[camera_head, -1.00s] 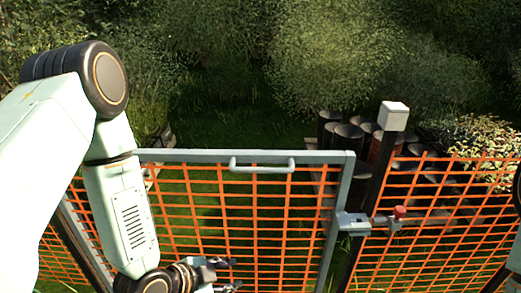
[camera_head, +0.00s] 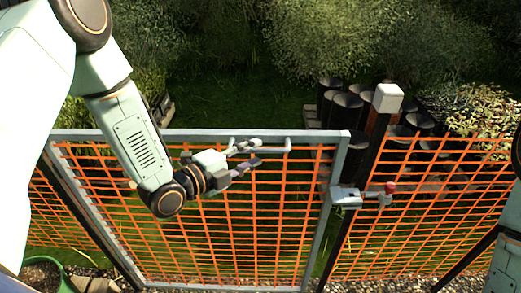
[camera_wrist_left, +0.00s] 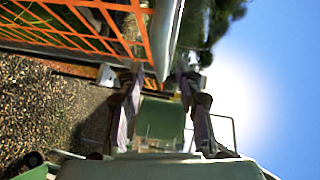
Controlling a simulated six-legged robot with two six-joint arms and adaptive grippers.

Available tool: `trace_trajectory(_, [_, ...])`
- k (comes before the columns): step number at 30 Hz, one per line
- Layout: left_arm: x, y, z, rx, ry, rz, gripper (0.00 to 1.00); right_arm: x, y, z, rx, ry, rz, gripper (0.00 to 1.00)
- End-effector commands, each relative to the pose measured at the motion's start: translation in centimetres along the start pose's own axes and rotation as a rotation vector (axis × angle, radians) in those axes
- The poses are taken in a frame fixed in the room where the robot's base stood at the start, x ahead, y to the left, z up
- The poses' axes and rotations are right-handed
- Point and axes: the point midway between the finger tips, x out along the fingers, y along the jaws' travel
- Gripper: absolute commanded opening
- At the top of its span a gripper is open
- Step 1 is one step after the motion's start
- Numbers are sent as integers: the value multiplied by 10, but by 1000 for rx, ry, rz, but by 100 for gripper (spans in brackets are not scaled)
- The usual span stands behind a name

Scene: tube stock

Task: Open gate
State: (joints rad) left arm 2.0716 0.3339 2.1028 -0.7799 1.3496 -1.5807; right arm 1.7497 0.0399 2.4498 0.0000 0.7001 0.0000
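The gate (camera_head: 180,136) has a grey metal frame with orange mesh and appears closed, level with the fence. A grey latch (camera_head: 346,197) with a red knob (camera_head: 390,187) joins the gate's right side to the post. My left gripper (camera_head: 256,153) is beside the handle's left part, fingers apart and pointing right. Whether it touches the handle is unclear. In the left wrist view, the gripper (camera_wrist_left: 160,76) is open, with the grey rail (camera_wrist_left: 167,38) ahead of its fingers. My right gripper is out of view.
A dark post with a white cap (camera_head: 388,97) stands right of the gate. Orange mesh fence (camera_head: 440,200) continues to the right. Several dark upright tubes (camera_head: 347,105) stand behind. Grass and bushes lie beyond the gate. A green container (camera_head: 66,280) is at bottom left.

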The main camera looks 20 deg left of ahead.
Motion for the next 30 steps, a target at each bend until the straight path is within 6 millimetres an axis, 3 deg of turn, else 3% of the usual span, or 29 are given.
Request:
trace_trajectory(9, [30,0,0,-1,0,1,36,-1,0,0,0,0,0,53])
trace_trajectory(20, [34,0,-1,-3,0,0,36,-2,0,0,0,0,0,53])
trace_trajectory(30, [34,0,-1,-3,-1,0,8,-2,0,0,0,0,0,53])
